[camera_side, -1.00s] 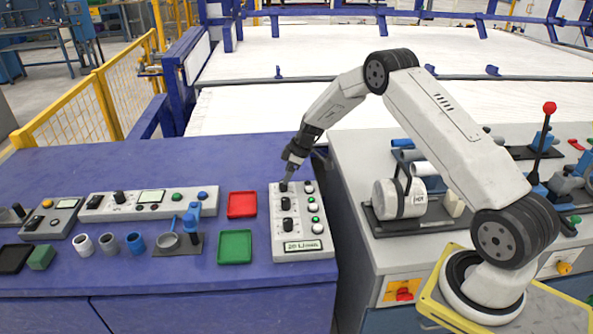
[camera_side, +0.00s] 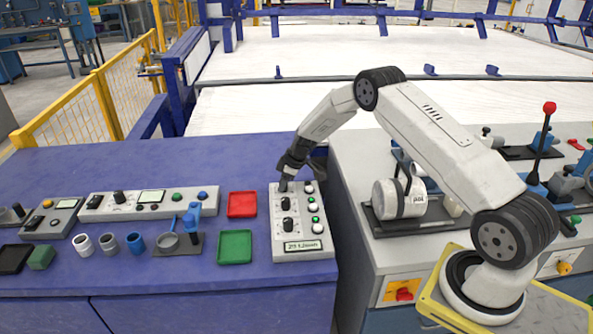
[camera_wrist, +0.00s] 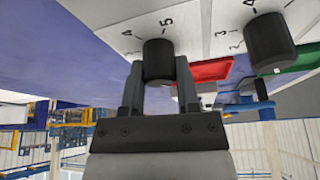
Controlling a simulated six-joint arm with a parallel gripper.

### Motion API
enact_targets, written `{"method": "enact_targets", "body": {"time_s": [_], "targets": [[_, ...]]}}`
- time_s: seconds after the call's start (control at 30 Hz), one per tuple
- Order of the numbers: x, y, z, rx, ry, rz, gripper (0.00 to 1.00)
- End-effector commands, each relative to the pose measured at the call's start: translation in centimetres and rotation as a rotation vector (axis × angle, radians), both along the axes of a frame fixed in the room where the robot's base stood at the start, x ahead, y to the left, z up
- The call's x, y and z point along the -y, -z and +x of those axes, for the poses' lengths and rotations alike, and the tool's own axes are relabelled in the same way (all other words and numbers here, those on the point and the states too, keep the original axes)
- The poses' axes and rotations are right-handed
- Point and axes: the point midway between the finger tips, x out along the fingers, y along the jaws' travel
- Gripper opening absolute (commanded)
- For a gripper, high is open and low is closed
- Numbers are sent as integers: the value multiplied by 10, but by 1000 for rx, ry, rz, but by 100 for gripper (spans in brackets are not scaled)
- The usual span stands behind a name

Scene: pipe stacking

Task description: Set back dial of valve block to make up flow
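The valve block (camera_side: 312,243) is a pale panel with a column of black dials and a column of buttons. It lies at the right end of the blue bench. A plate at its front end reads 20 L/min. The marks 4 and 5 show beside the dial. A second black dial (camera_wrist: 268,43) stands to the right, apart from the fingers.
A red tray (camera_side: 242,205) and a green tray (camera_side: 235,247) lie left of the block. Further left are a long control panel (camera_side: 150,203), small cups and a blue stand. A grey bench (camera_side: 350,235) with pipe parts stands to the right, across a gap.

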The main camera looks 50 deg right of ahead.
Motion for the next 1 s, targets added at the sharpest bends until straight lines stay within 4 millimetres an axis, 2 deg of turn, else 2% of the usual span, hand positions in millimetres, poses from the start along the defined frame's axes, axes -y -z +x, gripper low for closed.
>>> {"method": "enact_targets", "body": {"time_s": [0.03, 0.07, 0.47, 1.0], "targets": [[0, 0, 0, 0, 0, 0, 6], [0, 0, 0, 0, 0, 0, 0], [0, 0, 0, -1, 37, 0, 0], [0, 0, -1, -1, 321, 0, 0]]}}
